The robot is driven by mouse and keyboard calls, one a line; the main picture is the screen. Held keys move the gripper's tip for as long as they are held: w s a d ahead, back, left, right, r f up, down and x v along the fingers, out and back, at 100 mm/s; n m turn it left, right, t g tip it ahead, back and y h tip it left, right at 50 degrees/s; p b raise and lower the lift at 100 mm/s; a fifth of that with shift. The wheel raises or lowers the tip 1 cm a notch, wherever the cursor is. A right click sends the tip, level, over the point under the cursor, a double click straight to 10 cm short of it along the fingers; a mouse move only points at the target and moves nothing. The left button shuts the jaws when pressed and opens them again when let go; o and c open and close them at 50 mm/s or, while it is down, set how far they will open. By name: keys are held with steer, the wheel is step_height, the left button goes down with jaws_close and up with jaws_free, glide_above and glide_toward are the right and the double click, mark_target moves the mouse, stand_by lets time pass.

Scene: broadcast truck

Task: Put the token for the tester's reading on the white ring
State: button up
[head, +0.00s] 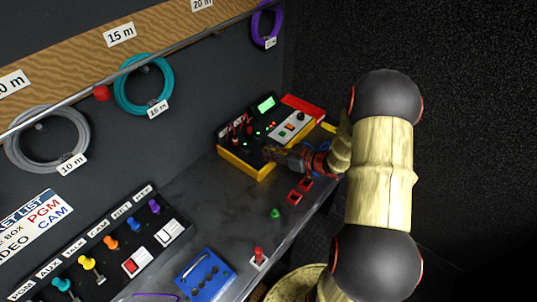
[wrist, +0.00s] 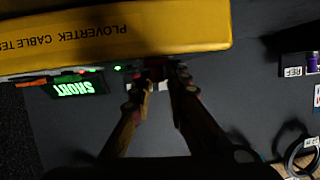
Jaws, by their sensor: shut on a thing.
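The cable tester (head: 262,138) is a yellow and black box on the bench. Its lit green screen (wrist: 75,88) reads SHORT, upside down in the wrist view. My gripper (head: 270,153) is at the tester's front edge. In the wrist view its fingers (wrist: 160,78) converge on a small dark red thing (wrist: 153,66) by the yellow edge; its shape is mostly hidden. A red peg-like piece (head: 258,253) stands on a small white base (head: 258,262) near the bench's front edge. A green piece (head: 276,213) stands alone nearby. I cannot clearly make out a white ring.
Two red square pieces (head: 294,197) lie between the green piece and my arm. A blue box (head: 205,276) and a row of coloured pegs (head: 110,243) with switches are to the left. Cable coils (head: 143,84) hang on the wall. Bare bench lies left of the tester.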

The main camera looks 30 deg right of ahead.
steer(key=shift+f, duration=0.1)
steer(key=o, duration=0.7)
steer(key=shift+o, duration=0.4)
